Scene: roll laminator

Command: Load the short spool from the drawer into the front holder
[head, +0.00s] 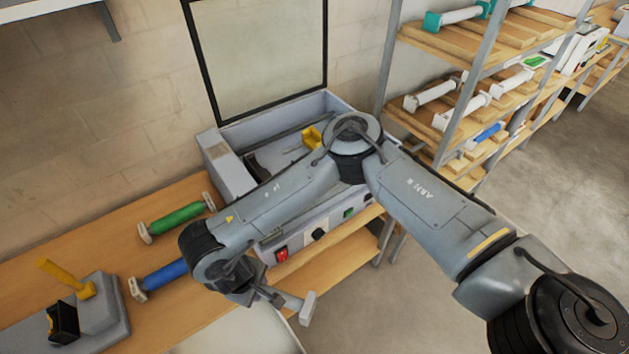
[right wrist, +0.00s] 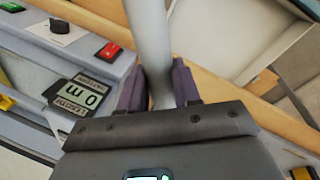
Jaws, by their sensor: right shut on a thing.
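My right gripper (right wrist: 158,88) is shut on a pale grey spool (right wrist: 149,35), whose shaft runs between the two dark purple fingers. In the head view the spool's white end flange (head: 307,308) sticks out past my right gripper (head: 277,297), in front of the laminator's front panel. The grey laminator (head: 225,180) stands on the bench with its framed lid (head: 260,50) raised. A yellow part (head: 312,138) shows inside it. My right arm covers much of its interior, so I cannot make out the front holder. I cannot identify the drawer clearly. My left gripper is out of view.
A green roll (head: 176,219) and a blue roll (head: 165,275) lie on the wooden bench (head: 90,240) left of the laminator. A grey block with a yellow handle (head: 66,279) stands at lower left. Shelves (head: 440,125) with several spools stand at right.

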